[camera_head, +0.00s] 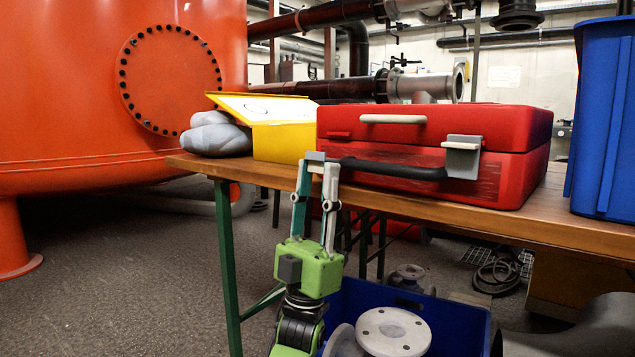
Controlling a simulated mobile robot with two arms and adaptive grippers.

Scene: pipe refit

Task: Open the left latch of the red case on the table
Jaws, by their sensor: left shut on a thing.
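The red case (500,122) lies on the wooden table (545,212), its lid down. A black handle (400,171) runs along its front, and a pale bar (393,119) is on the lid. The grey right latch (463,157) shows clearly at the front right. My left gripper (322,165) reaches up from below the table edge to the case's front left corner. Its fingertips are closed on the left latch (315,156), of which only a small grey part shows; the fingers hide the rest. My right gripper is not in view.
Left of the case stand a yellow box (272,140) with a pale top and a grey lumpy object (215,138). A blue bin (605,120) is at right. Below the table, a blue crate (455,318) holds metal flanges (393,330). A large orange tank (70,90) stands at left.

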